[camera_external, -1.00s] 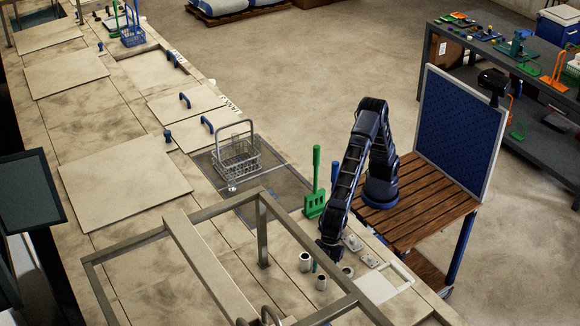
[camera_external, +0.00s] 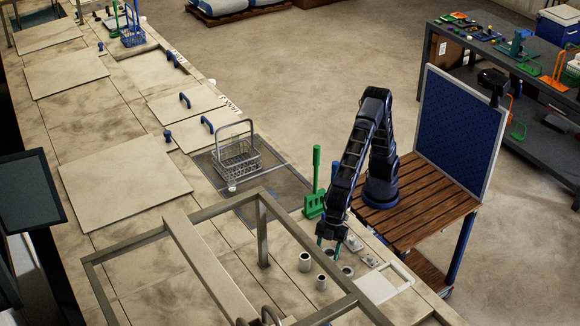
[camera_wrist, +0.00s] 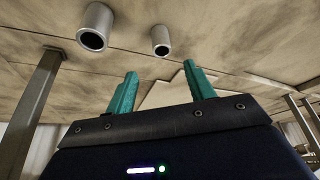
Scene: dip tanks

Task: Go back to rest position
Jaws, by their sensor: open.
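My gripper (camera_external: 330,246) is low over the near right part of the long bench, close above its surface. Its two teal fingers stand apart in the wrist view (camera_wrist: 160,84), with nothing between them. My arm reaches down to it from its base on the wooden cart. Two small grey metal cylinders (camera_external: 305,261) (camera_external: 321,282) stand on the bench just left of and below the gripper in the external view. They also show ahead of the fingers in the wrist view (camera_wrist: 97,27) (camera_wrist: 161,40), apart from them.
A metal frame (camera_external: 262,225) rises over the near bench. A green paddle-like tool (camera_external: 315,190) stands upright close left of my arm. A wire basket (camera_external: 236,160) sits over the dark tank area. A blue panel (camera_external: 452,130) stands behind the wooden cart (camera_external: 425,205).

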